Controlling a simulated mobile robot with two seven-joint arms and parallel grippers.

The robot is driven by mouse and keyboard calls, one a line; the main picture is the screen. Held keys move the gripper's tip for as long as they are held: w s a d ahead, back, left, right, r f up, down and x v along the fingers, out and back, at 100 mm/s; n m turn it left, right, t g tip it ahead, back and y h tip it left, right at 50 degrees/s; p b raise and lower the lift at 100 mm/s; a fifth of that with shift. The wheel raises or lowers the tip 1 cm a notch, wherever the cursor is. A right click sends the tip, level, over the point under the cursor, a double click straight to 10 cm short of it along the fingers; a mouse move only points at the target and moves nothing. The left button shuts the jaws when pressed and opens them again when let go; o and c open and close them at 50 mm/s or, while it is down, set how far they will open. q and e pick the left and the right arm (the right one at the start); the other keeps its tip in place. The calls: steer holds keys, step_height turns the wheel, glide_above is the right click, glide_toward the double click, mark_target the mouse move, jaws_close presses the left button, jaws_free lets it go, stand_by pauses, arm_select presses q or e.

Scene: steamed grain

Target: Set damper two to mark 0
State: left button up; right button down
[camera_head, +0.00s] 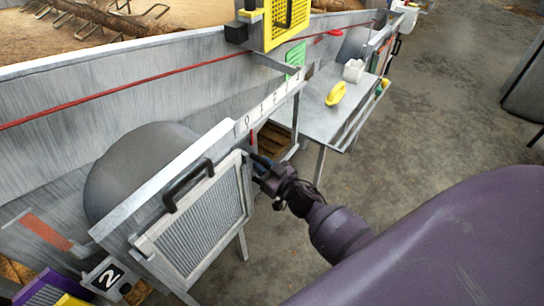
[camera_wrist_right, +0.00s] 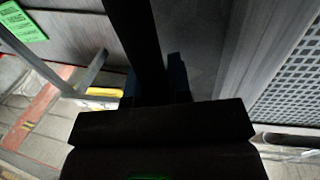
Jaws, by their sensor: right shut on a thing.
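Damper two is a grey framed panel (camera_head: 197,230) with a ribbed face and a black bar handle (camera_head: 188,184) on its top edge. A plate with the number 2 (camera_head: 107,277) is at its lower left. A white scale strip (camera_head: 270,105) with marks runs up to the right, 0 at its near end. A small red pointer (camera_head: 253,138) shows just under the 0 end; its exact reading is too small to tell. My right gripper (camera_head: 257,162) is shut at the panel's right edge. In the right wrist view its dark fingers (camera_wrist_right: 155,85) hide the contact. My left gripper is out of view.
A grey metal table (camera_head: 316,115) with a yellow object (camera_head: 336,93) and a white container (camera_head: 353,70) stands beyond the scale. A red cord (camera_head: 150,80) runs along the trough wall. Bare floor (camera_head: 425,125) is free to the right.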

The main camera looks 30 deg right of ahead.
steer(key=shift+s+a, duration=0.1)
steer(key=shift+a, duration=0.15)
steer(key=c, duration=1.1)
jaws_free()
steer(key=shift+a, duration=0.1)
steer(key=shift+o, duration=0.2)
steer(key=shift+s+d, duration=0.3)
steer(key=shift+s, duration=0.35)
steer(key=s+d, duration=0.1)
steer(key=s, duration=0.8)
steer(key=shift+s+d+p, duration=0.2)
steer(key=shift+d+p, duration=0.15)
steer(key=shift+p, duration=0.05)
